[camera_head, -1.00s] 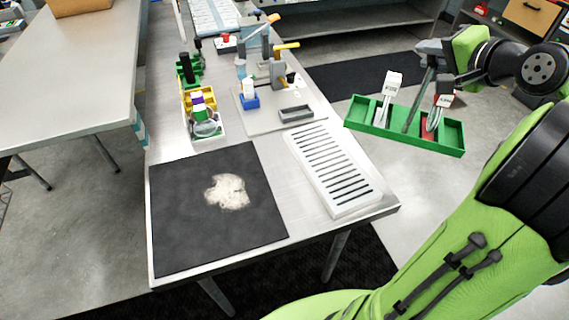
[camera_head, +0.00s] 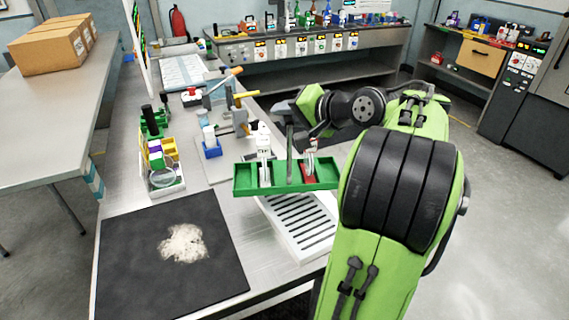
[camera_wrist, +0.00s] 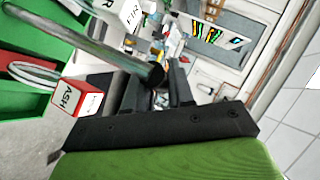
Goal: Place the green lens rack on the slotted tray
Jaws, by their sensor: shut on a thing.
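The green lens rack (camera_head: 243,180) is a long, shallow open tray with white and red labelled items standing in it and a grey upright handle (camera_head: 290,158) at its middle. My gripper (camera_head: 291,118) is shut on that handle and holds the rack level in the air. In the head view the rack overlaps the back end of the white slotted tray (camera_head: 322,245), which lies on the metal table with dark slots. In the wrist view the handle (camera_wrist: 100,45) runs into my gripper (camera_wrist: 160,85), with the rack (camera_wrist: 30,105) at the left.
A black mat (camera_head: 125,255) with a pale patch lies left of the slotted tray. A small organiser (camera_head: 165,188) with a magnifier stands behind it. A board with a blue block (camera_head: 212,150) and yellow-handled clamp (camera_head: 245,95) stands behind the rack.

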